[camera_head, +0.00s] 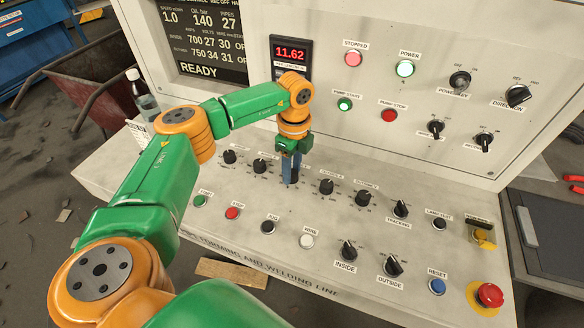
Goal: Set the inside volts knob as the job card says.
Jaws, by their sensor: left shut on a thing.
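My left gripper (291,172) reaches down to the upper row of black knobs on the sloped desk and is shut on one of them. That knob is mostly hidden by the fingers, and its label cannot be read. To its left are two black knobs (260,165); to its right are three more, the nearest being another black knob (326,186). The screen (205,42) shows an inside row reading 700, 27, 30 under amps, volts and wire. My right gripper is not in view.
A red display (291,51) reads 11.62. Nearer the front edge are green, red, black and white buttons, INSIDE (347,250) and OUTSIDE knobs (393,265), a blue RESET button (437,287) and a red emergency stop (489,295). A bottle (143,98) stands at the back left.

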